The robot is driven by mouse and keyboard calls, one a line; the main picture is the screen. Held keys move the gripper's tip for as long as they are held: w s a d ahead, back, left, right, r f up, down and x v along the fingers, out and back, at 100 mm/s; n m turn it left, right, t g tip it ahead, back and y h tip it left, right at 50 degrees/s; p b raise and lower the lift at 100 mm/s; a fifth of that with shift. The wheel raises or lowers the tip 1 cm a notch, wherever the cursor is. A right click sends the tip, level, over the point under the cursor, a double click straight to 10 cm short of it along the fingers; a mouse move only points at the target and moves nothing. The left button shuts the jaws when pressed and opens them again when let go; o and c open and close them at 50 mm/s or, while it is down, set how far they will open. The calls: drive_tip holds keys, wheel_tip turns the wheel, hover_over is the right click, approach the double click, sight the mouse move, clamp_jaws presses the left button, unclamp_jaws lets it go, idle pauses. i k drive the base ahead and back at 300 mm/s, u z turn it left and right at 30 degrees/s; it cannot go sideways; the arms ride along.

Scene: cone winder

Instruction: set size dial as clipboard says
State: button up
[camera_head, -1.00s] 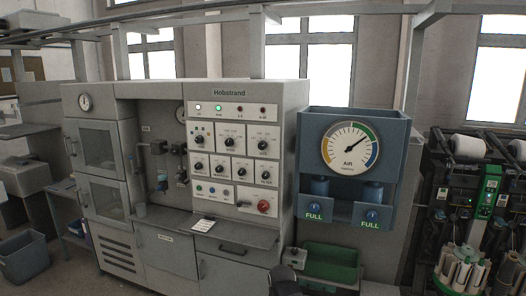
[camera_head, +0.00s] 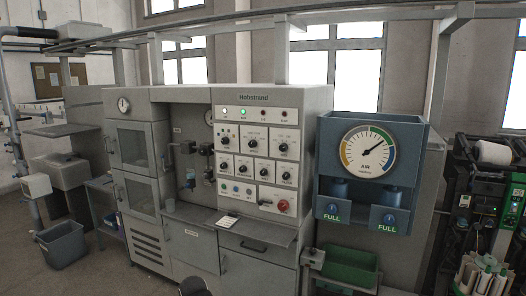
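The grey Hobstrand machine (camera_head: 255,98) stands in the middle with a white control panel. The panel has large dark knobs in its upper row, such as the left one (camera_head: 226,141), the middle one (camera_head: 254,145) and the right one (camera_head: 283,148). Smaller knobs sit in a row below. Their labels are too small to read, so I cannot tell which is the size dial. A small white sheet with dark marks (camera_head: 229,221), perhaps the clipboard, lies on the machine's ledge; its writing is unreadable. My gripper is not recognisable in view.
A dark rounded shape (camera_head: 192,287) at the bottom edge may be part of my arm. A red rotary switch (camera_head: 283,205) sits low on the panel. A blue air gauge unit (camera_head: 415,160) and green bin (camera_head: 348,267) stand right.

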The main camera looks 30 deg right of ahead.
sight(284, 147)
drive_tip(key=z, duration=0.05)
drive_tip(key=i, duration=1)
drive_tip(key=u, duration=0.05)
